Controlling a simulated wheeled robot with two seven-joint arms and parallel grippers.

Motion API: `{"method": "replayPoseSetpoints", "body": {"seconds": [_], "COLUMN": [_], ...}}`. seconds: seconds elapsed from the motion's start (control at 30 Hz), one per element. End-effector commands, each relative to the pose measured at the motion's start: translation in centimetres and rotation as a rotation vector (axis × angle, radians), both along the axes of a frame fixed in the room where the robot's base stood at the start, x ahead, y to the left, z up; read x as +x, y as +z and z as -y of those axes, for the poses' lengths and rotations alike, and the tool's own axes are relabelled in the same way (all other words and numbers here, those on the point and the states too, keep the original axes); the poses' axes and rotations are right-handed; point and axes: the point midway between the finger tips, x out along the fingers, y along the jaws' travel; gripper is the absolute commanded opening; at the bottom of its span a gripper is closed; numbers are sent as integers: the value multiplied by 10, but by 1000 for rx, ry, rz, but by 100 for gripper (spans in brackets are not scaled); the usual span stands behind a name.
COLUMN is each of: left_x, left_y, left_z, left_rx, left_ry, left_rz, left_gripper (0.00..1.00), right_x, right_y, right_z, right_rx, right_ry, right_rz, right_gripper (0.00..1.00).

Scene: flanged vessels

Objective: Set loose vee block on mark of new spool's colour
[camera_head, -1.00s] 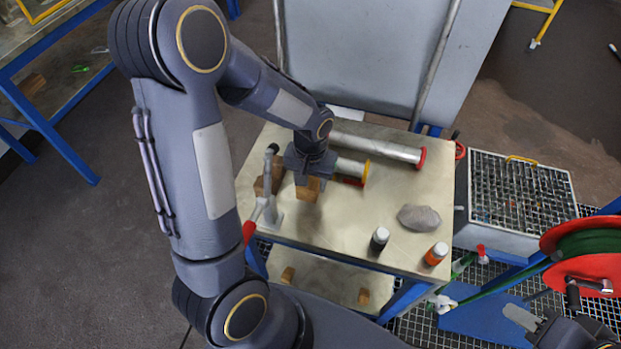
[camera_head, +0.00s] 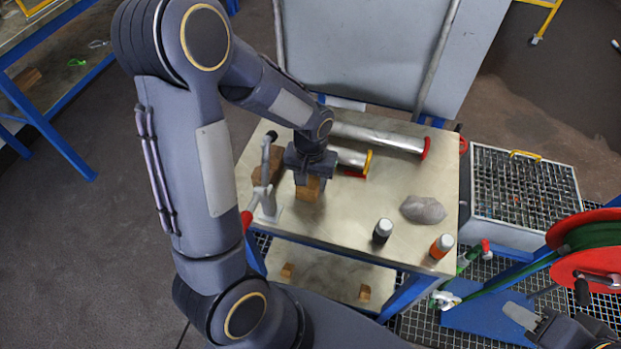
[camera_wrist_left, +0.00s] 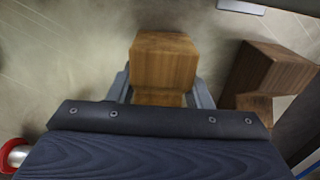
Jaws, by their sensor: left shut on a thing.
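My left gripper (camera_head: 310,172) is shut on a wooden vee block (camera_head: 308,189), low over the bench top; whether the block touches it I cannot tell. The held block also shows between the fingers in the left wrist view (camera_wrist_left: 164,62). A second wooden block (camera_head: 265,178) lies to its left, seen also in the wrist view (camera_wrist_left: 270,75). A longer spool (camera_head: 380,138) has a red flange (camera_head: 427,148). My right gripper (camera_head: 522,315) shows partly at lower right.
A toggle clamp with a red handle (camera_head: 247,221) stands at the bench's left front. The bench top (camera_head: 345,215) between is clear. A red hose reel (camera_head: 585,272) is at far right.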

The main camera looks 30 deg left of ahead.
Motion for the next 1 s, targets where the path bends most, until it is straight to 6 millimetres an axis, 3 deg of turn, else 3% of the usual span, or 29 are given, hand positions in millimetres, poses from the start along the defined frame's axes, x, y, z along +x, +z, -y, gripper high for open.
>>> {"method": "replayPoseSetpoints", "body": {"seconds": [0.37,0.4,0.57,0.83,1.0], "left_x": [0,0,0,0,1], "left_y": [-6,-6,-5,-5,14], "left_z": [0,0,0,0,0], "left_rx": [0,0,0,0,0], "left_ry": [0,0,0,0,0], "left_rz": [0,1,0,0,5], "left_gripper": [20,50,71,71,71], "right_x": [0,0,0,0,0], "right_y": [-6,-5,-5,-5,-4], "right_z": [0,0,0,0,0], "right_rx": [0,0,0,0,0], "right_ry": [0,0,0,0,0], "right_rz": [0,0,0,0,0], "right_gripper": [36,36,36,36,36]}}
